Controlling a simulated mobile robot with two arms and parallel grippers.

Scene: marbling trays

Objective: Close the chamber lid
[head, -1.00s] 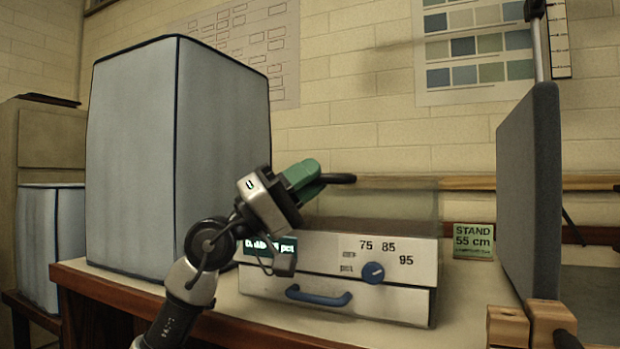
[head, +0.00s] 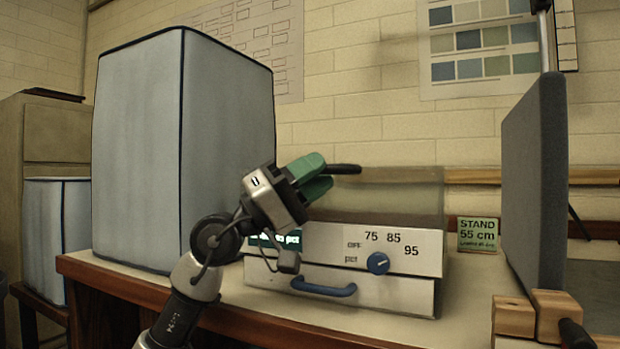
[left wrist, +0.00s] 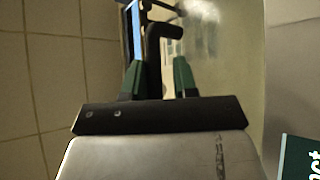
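A black handle (head: 343,169) shows at the lid's upper left. My left gripper (head: 322,175), with green fingers, is at this handle. In the left wrist view the black handle (left wrist: 153,60) lies between the parted fingers (left wrist: 159,80), with a gap on the right finger's side. My right gripper is not in view.
A tall pale blue covered box (head: 180,150) stands left of the chamber. A grey upright panel (head: 535,185) and wooden blocks (head: 535,316) stand at the right. A green "STAND 55 cm" sign (head: 478,234) is behind. Bare tabletop shows right of the chamber.

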